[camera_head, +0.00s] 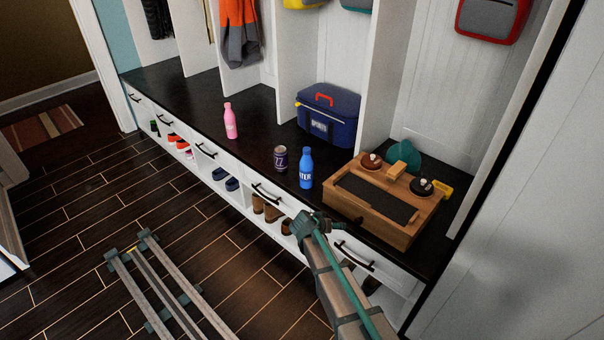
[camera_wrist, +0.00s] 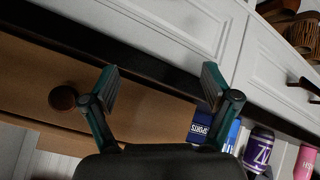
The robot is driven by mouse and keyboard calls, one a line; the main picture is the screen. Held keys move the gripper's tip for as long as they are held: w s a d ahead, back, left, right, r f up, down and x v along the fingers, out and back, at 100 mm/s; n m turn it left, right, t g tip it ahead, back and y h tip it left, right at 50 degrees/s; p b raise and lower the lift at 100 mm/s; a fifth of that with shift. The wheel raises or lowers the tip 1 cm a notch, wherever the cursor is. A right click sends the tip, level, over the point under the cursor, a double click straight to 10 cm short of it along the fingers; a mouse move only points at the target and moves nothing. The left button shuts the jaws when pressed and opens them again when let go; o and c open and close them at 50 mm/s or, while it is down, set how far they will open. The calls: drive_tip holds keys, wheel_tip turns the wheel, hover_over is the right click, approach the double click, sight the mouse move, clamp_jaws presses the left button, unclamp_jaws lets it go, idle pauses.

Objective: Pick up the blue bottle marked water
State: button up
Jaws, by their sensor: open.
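The blue bottle (camera_head: 306,172) with white lettering, partly legible as "TER", stands upright on the dark bench top, between a dark can and a wooden box. In the wrist view the blue bottle (camera_wrist: 232,134) shows only in part, behind my right-hand finger. My gripper (camera_head: 303,224) is in front of the bench, below the bottle in the head picture and apart from it. In the wrist view my gripper (camera_wrist: 162,88) has its two fingers wide apart, with nothing between them.
The dark can (camera_head: 280,158) stands left of the bottle. The wooden box (camera_head: 400,226) with knobs is close on its right. A pink bottle (camera_head: 230,120) and a blue lunch bag (camera_head: 328,112) stand on the bench. Drawers (camera_head: 355,255) with handles face my arm.

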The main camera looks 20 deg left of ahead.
sight(304, 170)
drive_tip(key=w+a+r+m+t+y+b, duration=0.1)
drive_tip(key=w+a+r+t, duration=0.1)
drive_tip(key=w+a+r, duration=0.35)
drive_tip(key=w+a+r+m+t+y+b, duration=0.1)
drive_tip(key=w+a+r+t+y, duration=0.15)
drive_tip(key=a+r, duration=0.65)
drive_tip(key=shift+t+h, duration=0.25)
drive_tip(key=shift+h, duration=0.1)
drive_tip(key=w+f, duration=0.2)
drive_tip(key=w, duration=0.1)
drive_tip(key=w+a+f+p, duration=0.1)
drive_tip(key=w, duration=0.2)
drive_tip(key=w+a+f, duration=0.1)
drive_tip(key=w+f, duration=0.1)
drive_tip(key=w, duration=0.1)
drive_tip(key=shift+a+f, duration=0.25)
drive_tip(key=shift+f, duration=0.05)
drive_tip(key=c, duration=1)
